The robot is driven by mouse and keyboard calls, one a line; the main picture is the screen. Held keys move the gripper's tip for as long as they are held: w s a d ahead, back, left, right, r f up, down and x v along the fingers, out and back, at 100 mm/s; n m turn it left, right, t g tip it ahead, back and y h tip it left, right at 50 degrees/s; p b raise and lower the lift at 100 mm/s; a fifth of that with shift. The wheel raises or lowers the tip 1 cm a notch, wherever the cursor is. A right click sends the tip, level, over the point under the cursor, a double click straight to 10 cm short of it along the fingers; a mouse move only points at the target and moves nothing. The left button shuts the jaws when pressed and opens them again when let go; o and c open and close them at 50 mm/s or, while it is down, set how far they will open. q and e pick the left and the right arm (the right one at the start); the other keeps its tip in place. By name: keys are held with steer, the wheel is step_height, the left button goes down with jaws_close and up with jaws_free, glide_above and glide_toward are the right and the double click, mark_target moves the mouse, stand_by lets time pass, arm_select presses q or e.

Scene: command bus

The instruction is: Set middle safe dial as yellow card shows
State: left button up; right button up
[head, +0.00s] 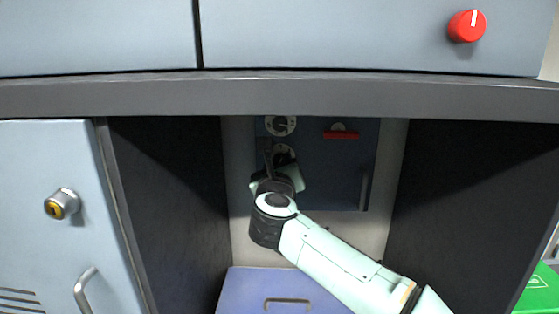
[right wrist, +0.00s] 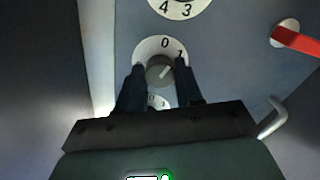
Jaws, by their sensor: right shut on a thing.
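The dark blue safe (head: 335,180) is set back in the recess under the counter. In the right wrist view its middle dial (right wrist: 158,72) is a grey knob on a white plate, with 0 and 1 readable at the top. My right gripper (right wrist: 160,68) is shut on this knob, one dark finger on each side. The knob's pointer is not clear. In the head view the gripper (head: 270,160) partly covers the middle dial (head: 284,153). The upper dial (head: 280,125) shows above it. The lower dial (right wrist: 158,102) is mostly hidden by the gripper. No yellow card shows.
A red handle (head: 341,134) is right of the dials, and a grey door handle (head: 364,190) is lower right. Dark side walls (head: 170,190) flank the recess. A grey-blue locker with a key lock (head: 62,204) stands left. A blue case (head: 265,285) lies below.

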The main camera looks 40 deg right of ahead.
arm_select(q)
steer(key=shift+w+r+p, duration=0.75)
steer(key=shift+w+r, duration=0.15)
steer(key=shift+r, duration=0.25)
arm_select(e)
steer(key=shift+n, duration=2.1)
steer(key=o, duration=1)
steer(key=shift+o, duration=0.2)
arm_select(q)
steer(key=shift+s+f+b, duration=0.75)
steer(key=shift+f+b, duration=0.05)
steer(key=shift+f, duration=0.2)
steer(key=shift+s+f+b, duration=0.7)
steer(key=shift+f+b, duration=0.05)
steer(key=shift+f, duration=0.25)
arm_select(e)
steer(key=v, duration=1.3)
steer(key=shift+s, duration=0.15)
